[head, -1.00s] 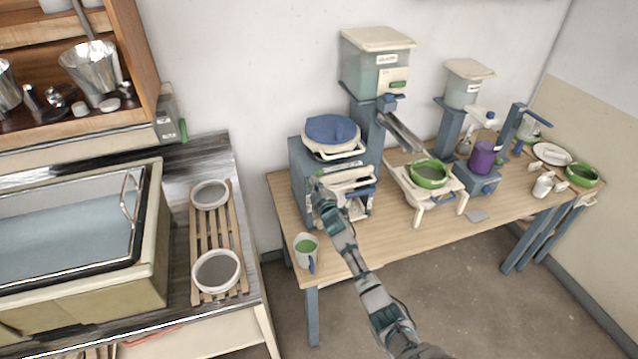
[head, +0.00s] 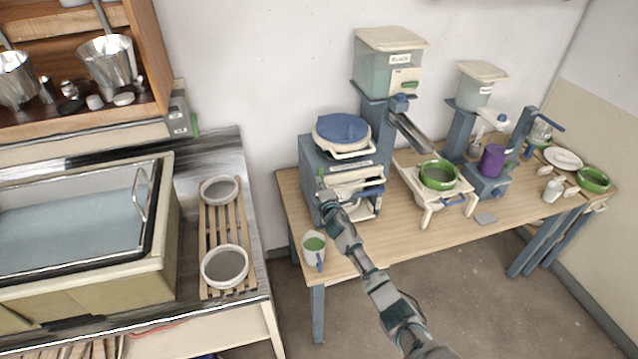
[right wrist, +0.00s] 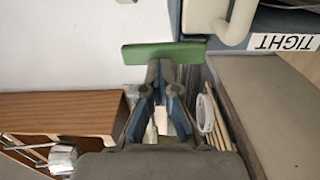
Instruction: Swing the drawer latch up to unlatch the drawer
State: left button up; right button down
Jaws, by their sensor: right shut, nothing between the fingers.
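The blue-grey machine (head: 313,178) with cream drawer-like fronts (head: 352,178) stands at the left end of the wooden table. My right gripper (head: 327,196) is at its front left corner, hiding part of that side. In the right wrist view, a flat green bar (right wrist: 160,53), which looks like the latch, lies across the picture. The gripper's fingertips (right wrist: 160,68) are shut and empty, right at the bar's lower edge; I cannot tell whether they touch it. A cream handle (right wrist: 236,24) and a label reading TIGHT show to the right. My left gripper is not in view.
A white mug with green contents (head: 314,246) stands on the table (head: 400,240) close below my right gripper. A green bowl (head: 438,174) sits on a cream stand to the right. A metal counter with a slatted rack (head: 228,225) is at the left.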

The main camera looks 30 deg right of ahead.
jog(key=shift+d+r, duration=0.35)
jog(key=shift+r, duration=0.05)
jog(key=c, duration=1.2)
grip_release()
jog(key=shift+w, duration=0.1)
jog(key=o, duration=0.5)
jog(key=shift+w+f, duration=0.2)
jog(key=o, duration=0.7)
jog(key=shift+w+d+f, duration=0.3)
jog(key=shift+w+f, duration=0.3)
jog(key=shift+f, duration=0.05)
jog(key=a+v, duration=0.1)
jog(key=v, duration=1.2)
jog(key=shift+w+r, duration=0.2)
